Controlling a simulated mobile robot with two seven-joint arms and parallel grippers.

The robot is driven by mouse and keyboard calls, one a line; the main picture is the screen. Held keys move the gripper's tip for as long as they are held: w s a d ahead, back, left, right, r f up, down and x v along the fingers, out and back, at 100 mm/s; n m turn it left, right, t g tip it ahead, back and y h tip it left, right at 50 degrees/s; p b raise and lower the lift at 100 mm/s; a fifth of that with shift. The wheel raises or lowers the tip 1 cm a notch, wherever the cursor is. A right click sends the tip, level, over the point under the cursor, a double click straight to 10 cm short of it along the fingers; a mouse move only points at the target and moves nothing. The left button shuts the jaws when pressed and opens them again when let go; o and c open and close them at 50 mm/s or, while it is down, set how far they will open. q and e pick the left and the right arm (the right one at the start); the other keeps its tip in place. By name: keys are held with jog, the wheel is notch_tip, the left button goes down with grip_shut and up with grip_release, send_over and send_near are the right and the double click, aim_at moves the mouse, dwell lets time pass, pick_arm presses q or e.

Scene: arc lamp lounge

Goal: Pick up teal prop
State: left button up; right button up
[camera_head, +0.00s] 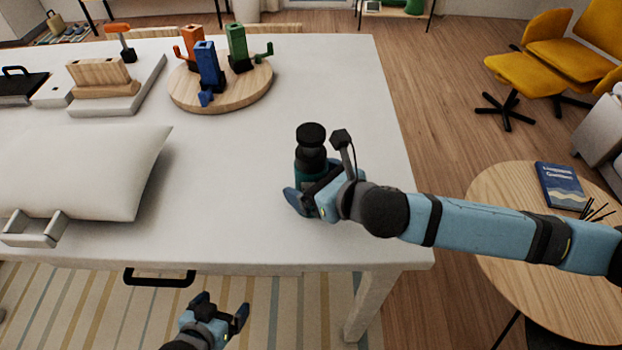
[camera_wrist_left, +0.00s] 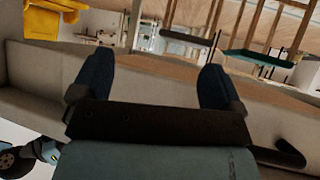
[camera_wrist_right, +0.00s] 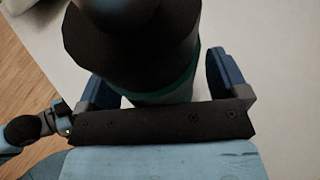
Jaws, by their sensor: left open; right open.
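The teal prop (camera_head: 312,152) stands upright on the white table near its right front corner. It has a black knobbed top and a teal body, partly hidden behind my right gripper. My right gripper (camera_head: 300,200) is open at the prop's lower part. In the right wrist view the prop (camera_wrist_right: 155,80) stands between the two fingers of the right gripper (camera_wrist_right: 155,85), its black top towards the camera; contact cannot be told. My left gripper (camera_head: 222,308) is open and empty, low in front of the table. Its spread fingers also show in the left wrist view (camera_wrist_left: 150,85).
The white table (camera_head: 240,150) carries a cushion (camera_head: 80,170) at left, a round wooden board (camera_head: 220,98) with orange, blue and green pieces, and a wooden block on a slab (camera_head: 105,80). A round side table (camera_head: 500,230) holds a book (camera_head: 558,186). Yellow chair (camera_head: 570,50) stands behind.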

jog(key=c, duration=1.3)
pick_arm(q)
jog(key=shift+d+r, duration=0.1)
jog(key=shift+d, duration=0.2)
pick_arm(e)
jog(key=shift+c, duration=0.2)
jog(key=shift+r, duration=0.1)
jog(key=shift+r, duration=0.55)
pick_arm(q)
jog(key=shift+s+a+r+p, duration=0.2)
jog(key=shift+r+p, duration=0.5)
jog(key=shift+p, duration=0.55)
pick_arm(e)
notch_tip(320, 180, up, 19)
jog(key=shift+f, duration=0.1)
pick_arm(q)
jog(key=shift+w+r, duration=0.1)
pick_arm(e)
jog(key=shift+f, duration=0.1)
